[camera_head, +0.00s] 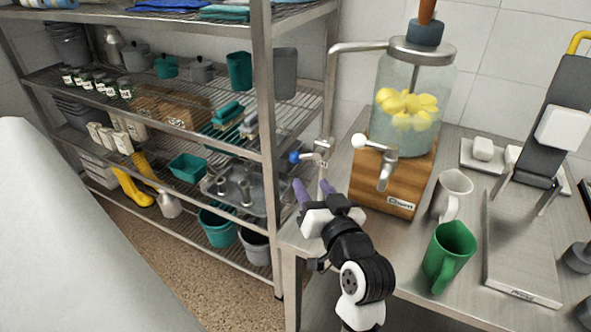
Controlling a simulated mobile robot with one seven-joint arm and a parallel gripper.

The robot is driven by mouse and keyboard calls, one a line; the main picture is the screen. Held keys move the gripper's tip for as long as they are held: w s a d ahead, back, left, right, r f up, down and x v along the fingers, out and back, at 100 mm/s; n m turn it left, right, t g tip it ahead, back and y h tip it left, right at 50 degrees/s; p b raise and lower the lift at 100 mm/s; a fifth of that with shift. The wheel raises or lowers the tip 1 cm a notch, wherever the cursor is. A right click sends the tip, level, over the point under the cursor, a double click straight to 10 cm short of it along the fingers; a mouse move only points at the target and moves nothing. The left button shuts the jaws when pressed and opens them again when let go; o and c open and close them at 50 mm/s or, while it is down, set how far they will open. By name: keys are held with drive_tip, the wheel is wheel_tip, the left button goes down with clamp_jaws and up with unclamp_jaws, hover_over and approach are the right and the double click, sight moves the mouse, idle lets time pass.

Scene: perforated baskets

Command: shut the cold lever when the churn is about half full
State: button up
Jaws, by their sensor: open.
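The blue-knobbed lever (295,157) sticks out to the left from a metal tap (318,158) at the table's back-left corner. I take it for the cold lever. My gripper (313,188) is just below and in front of it, its two purple fingertips apart and empty. The fingertips look close to the lever, but I cannot tell the exact gap. A tall metal pipe (331,90) rises behind and bends right at the top.
A glass dispenser with lemons (406,75) stands on a wooden base (370,180), its white-knobbed tap (360,141) facing me. A white mug (453,191), a green mug (448,256) and a flat scale (520,250) are on the right. A wire shelf rack (265,110) stands close on the left.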

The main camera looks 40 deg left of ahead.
sight(298, 161)
drive_tip(key=p+x, duration=0.3)
drive_tip(key=x, duration=0.7)
drive_tip(key=shift+r+p, duration=0.1)
drive_tip(key=shift+p, duration=0.25)
drive_tip(key=shift+w+a, duration=0.3)
drive_tip(key=shift+a, duration=0.15)
clamp_jaws()
